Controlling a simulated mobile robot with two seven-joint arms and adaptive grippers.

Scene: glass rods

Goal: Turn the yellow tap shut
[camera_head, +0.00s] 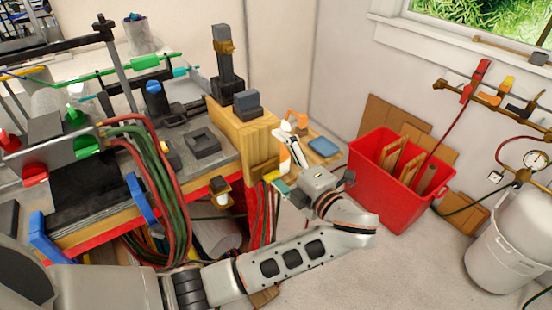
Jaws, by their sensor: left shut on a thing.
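A small yellow tap (271,176) shows at the end of the workbench, above hanging red and green hoses. My left arm reaches in from the lower left and bends back toward the bench end. My left gripper (279,184) is at the yellow tap and shut on it. The gripper's body and fingers hide part of the tap, so the angle of its handle cannot be made out. My right gripper is not in view.
The workbench (92,215) carries clamps, hoses and a wooden block (249,132). A red bin (372,168) with wood pieces stands right of my gripper. A wall pipe (497,103) has red and orange-yellow handles. A white tank (508,240) stands far right. The floor in front is clear.

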